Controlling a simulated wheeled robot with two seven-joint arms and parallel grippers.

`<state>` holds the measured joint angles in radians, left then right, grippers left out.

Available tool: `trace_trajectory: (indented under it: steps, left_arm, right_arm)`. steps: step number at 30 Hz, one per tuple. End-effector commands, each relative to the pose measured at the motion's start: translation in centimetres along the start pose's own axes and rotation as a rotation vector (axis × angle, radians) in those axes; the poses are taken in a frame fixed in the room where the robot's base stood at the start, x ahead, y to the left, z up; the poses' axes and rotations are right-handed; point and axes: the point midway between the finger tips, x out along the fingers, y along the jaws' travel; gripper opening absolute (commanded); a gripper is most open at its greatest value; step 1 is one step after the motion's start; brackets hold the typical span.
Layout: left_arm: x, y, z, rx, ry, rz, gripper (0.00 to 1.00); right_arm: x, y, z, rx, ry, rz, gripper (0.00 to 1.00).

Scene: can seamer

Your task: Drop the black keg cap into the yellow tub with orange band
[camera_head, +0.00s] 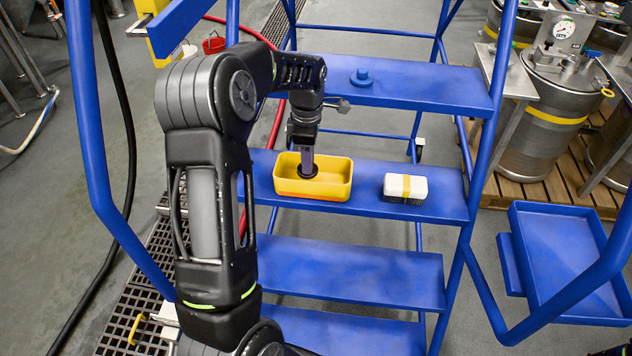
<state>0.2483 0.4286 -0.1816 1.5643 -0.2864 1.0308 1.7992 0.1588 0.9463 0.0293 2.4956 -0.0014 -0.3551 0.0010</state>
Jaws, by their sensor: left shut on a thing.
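The yellow tub with orange band (335,186) stands on a blue step of the ladder, left of the step's middle. My left gripper (308,168) reaches down into the left part of the tub from above. It is shut on the black keg cap (302,174), a dark round piece at its fingertips, inside the tub's rim. I cannot tell whether the cap touches the tub's floor. My right gripper is not in view.
A white and black block with a yellow stripe (404,188) sits right of the tub on the same step. A blue round knob-like piece (361,78) lies on the step above. A blue tray (568,262) is at the right. Blue rails frame the steps.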

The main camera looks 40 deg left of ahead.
Motion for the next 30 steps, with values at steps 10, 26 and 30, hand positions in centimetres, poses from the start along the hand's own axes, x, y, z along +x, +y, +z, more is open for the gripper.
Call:
trace_trajectory:
  steps: [10, 26, 30]
  left_arm:
    - [0.0, 0.0, 0.0, 0.0, 0.0, 0.0, 0.33]
    - [-0.3, 0.0, 0.0, 0.001, 0.0, 0.001, 0.49]
    - [-1.6, 0.1, 0.0, 0.001, 0.0, 0.004, 0.49]
  right_arm:
    - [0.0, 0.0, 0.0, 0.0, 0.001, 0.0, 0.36]
    - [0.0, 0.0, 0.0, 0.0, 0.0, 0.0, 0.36]
    - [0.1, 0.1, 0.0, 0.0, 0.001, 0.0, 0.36]
